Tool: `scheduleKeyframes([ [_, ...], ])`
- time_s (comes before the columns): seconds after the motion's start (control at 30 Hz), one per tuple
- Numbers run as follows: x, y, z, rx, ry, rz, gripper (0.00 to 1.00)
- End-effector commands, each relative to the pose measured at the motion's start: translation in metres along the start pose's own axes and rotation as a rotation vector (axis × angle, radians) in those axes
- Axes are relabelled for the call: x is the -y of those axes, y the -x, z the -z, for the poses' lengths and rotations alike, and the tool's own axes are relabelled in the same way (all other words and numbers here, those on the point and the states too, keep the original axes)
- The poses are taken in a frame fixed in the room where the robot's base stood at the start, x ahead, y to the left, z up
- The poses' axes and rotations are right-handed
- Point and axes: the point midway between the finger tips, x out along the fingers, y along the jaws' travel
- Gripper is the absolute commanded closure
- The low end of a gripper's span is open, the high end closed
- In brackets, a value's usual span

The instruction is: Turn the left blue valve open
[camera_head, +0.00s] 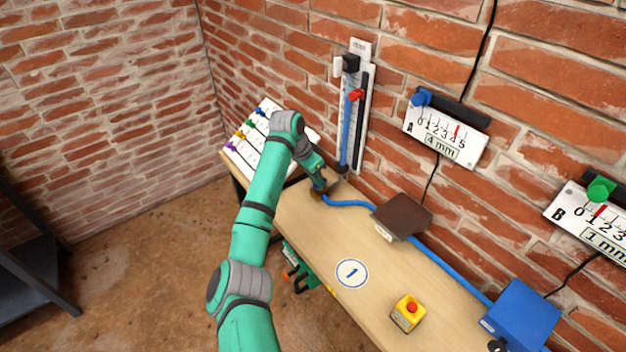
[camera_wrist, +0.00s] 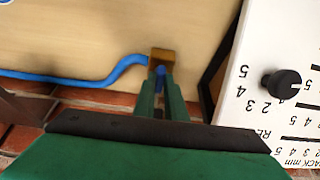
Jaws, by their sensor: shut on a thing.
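The left blue valve shows in the wrist view as a brass body (camera_wrist: 162,54) with a small blue handle (camera_wrist: 160,71) on it. A blue hose (camera_wrist: 75,79) runs from the brass body. My gripper (camera_wrist: 161,84) is shut on the blue handle, with one finger on each side. Most of the handle is hidden between the fingers, so I cannot tell how far it is turned. In the head view my gripper (camera_head: 318,184) reaches down to the brass body at the back of the bench, below the wall gauge (camera_head: 359,110) with its blue column and red marker.
The wooden bench (camera_head: 310,235) carries a brown box (camera_head: 402,215), a yellow box with a red button (camera_head: 408,312) and a blue box (camera_head: 522,315). A white sloped panel (camera_head: 262,140) with coloured knobs stands left of my gripper. Gauges A (camera_head: 445,135) and B (camera_head: 590,215) hang on the brick wall.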

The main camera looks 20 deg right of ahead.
Motion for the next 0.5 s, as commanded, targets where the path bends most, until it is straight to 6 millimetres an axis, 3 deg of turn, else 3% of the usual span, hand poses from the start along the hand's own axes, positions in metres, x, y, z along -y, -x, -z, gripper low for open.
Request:
scheduleKeyframes([
  [0.27,-0.0067,-0.0035,0.0095,-0.010,0.108,0.047,1.00],
  [0.5,-0.0085,-0.0031,0.0094,-0.012,0.301,0.124,1.00],
])
